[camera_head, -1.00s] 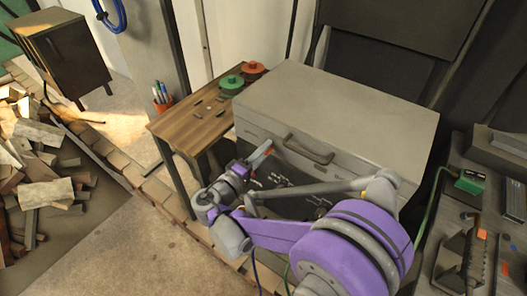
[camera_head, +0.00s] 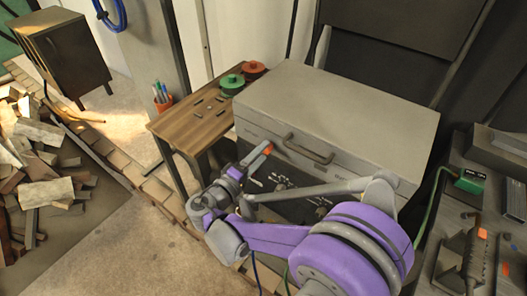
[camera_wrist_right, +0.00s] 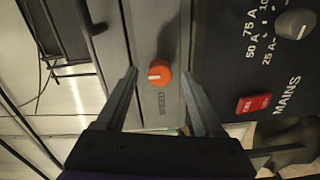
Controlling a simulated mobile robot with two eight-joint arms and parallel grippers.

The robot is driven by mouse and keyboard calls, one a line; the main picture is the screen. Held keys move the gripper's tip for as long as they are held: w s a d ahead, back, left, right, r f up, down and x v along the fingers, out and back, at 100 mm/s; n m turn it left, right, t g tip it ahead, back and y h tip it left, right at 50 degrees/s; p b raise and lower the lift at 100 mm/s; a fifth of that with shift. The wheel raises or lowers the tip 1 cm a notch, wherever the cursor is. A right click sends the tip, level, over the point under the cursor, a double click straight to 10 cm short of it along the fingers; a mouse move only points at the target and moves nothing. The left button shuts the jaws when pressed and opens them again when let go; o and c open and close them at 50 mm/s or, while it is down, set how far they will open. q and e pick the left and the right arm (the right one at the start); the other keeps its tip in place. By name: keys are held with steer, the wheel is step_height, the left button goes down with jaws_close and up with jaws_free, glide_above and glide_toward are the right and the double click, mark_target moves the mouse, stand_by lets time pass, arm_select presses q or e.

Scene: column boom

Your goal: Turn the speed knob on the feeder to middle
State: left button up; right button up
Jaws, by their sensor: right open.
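The feeder is a big grey box (camera_head: 335,108) with a handle on its front, seen in the head view. Its orange knob (camera_wrist_right: 160,72) shows in the wrist view on a grey panel strip, with a white mark toward its left side and a small label below it. My right gripper (camera_wrist_right: 159,74) is open, one finger on each side of the knob in the picture; I see no contact, and the depth gap cannot be told. In the head view my right gripper (camera_head: 256,159) is at the box's front left, the orange knob just beyond its tips. My left gripper is out of view.
A dark panel (camera_wrist_right: 255,55) with a grey dial (camera_wrist_right: 296,24) and a red switch (camera_wrist_right: 254,103) lies right of the knob in the wrist view. A wooden table (camera_head: 190,122) with green and red spools stands left of the box. A workbench (camera_head: 455,220) is at right.

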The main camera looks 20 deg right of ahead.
steer(key=v, duration=0.9)
steer(key=s+d+f+g+y+p, duration=0.3)
steer(key=s+d+g+y+p, duration=0.1)
steer(key=s+d+y, duration=0.45)
steer(key=s+a+r+m+y+p, duration=0.1)
steer(key=s+a+m+y+p, duration=0.2)
steer(key=s+y, duration=0.4)
steer(key=shift+s+a+m+p, duration=0.4)
steer(key=shift+s+a+m, duration=0.2)
steer(key=shift+m, duration=0.1)
